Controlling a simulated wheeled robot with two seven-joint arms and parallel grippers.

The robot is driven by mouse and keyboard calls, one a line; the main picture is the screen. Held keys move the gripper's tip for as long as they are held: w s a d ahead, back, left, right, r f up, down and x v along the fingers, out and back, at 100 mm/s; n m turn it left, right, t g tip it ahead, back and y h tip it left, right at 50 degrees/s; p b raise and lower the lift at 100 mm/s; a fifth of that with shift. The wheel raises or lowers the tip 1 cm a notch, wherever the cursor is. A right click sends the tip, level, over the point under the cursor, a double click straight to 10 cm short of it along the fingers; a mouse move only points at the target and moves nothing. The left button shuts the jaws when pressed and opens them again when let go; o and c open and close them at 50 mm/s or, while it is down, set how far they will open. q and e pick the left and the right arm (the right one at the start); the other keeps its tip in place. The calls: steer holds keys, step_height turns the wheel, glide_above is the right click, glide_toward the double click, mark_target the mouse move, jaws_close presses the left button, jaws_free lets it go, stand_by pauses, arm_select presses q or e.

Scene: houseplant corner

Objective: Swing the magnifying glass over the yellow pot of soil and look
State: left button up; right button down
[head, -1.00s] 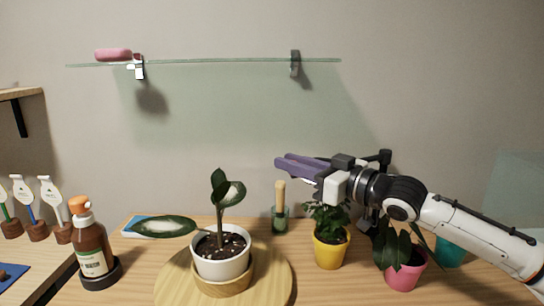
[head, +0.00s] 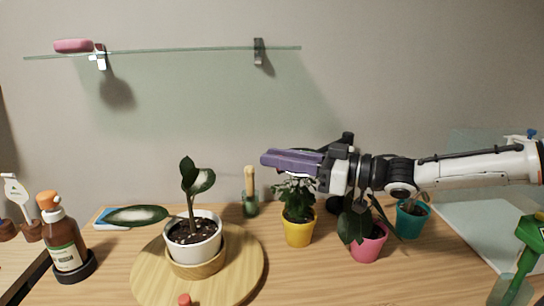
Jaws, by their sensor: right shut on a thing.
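My right gripper (head: 268,159), with purple fingers, reaches in from the right above the yellow pot (head: 299,233). Its fingers are together, shut on the magnifying glass (head: 347,138). Of the glass, only black arm parts show behind the gripper; the lens and the exact grip are largely hidden. The yellow pot stands upright on the table and holds a leafy green plant; its soil is hidden by leaves. My left gripper is not in view.
A pink pot (head: 369,246) and a teal pot (head: 411,222) stand right of the yellow one. A white pot (head: 193,241) sits on a round wooden board (head: 150,275). A brown bottle (head: 64,244) stands left. A green spray bottle (head: 526,245) is at right.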

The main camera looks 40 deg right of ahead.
steer(key=shift+s+f, duration=0.1)
steer(key=shift+f, duration=0.05)
steer(key=c, duration=1.6)
jaws_free()
steer(key=shift+a, duration=0.1)
steer(key=shift+c, duration=0.2)
steer(key=b+v, duration=0.1)
steer(key=v, duration=0.9)
